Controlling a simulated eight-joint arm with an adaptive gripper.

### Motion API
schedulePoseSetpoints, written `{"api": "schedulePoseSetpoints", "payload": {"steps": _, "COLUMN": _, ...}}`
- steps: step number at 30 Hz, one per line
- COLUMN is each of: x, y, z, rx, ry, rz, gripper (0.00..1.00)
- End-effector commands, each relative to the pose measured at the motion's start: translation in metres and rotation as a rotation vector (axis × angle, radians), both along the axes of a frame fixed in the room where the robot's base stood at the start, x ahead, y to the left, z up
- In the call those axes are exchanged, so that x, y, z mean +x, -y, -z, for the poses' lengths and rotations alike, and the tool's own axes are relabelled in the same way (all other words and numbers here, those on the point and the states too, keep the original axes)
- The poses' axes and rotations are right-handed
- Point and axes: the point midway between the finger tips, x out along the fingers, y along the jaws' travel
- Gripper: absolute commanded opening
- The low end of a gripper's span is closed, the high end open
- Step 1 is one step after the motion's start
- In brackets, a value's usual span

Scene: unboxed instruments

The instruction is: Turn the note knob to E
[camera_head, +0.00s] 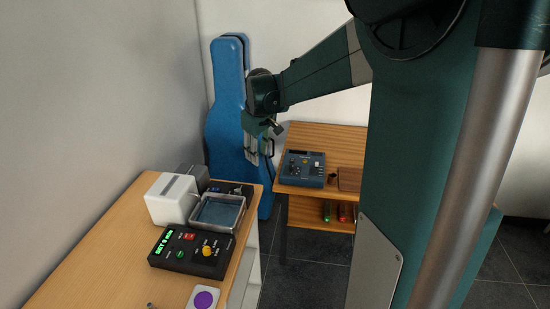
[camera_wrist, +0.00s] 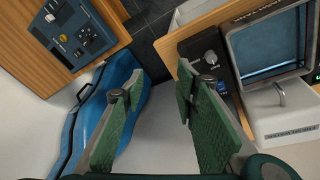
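A dark blue box with knobs, buttons and a small display (camera_head: 303,168) sits on the far wooden table; it also shows in the wrist view (camera_wrist: 68,35). A black box with a green lit display and a yellow knob (camera_head: 192,250) lies on the near table. A dark device behind the tray (camera_head: 240,189) shows one round knob (camera_wrist: 210,57) in the wrist view. Labels are too small to read, so I cannot tell which knob is the note knob. My gripper (camera_head: 258,152) is open and empty in the air between the tables; its green pads (camera_wrist: 157,82) touch nothing.
A white block with a purple disc (camera_head: 203,299) lies in front. A blue instrument case (camera_head: 226,110) stands behind my gripper. A gap with dark floor (camera_head: 305,275) separates the tables.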

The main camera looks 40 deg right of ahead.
Motion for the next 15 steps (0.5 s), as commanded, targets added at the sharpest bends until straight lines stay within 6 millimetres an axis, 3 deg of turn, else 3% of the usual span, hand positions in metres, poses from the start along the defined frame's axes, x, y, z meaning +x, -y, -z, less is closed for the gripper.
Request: {"api": "schedulePoseSetpoints", "payload": {"steps": 15, "x": 0.054, "y": 0.086, "z": 0.032, "rx": 0.006, "ry": -0.090, "rz": -0.050, "gripper": 0.30}}
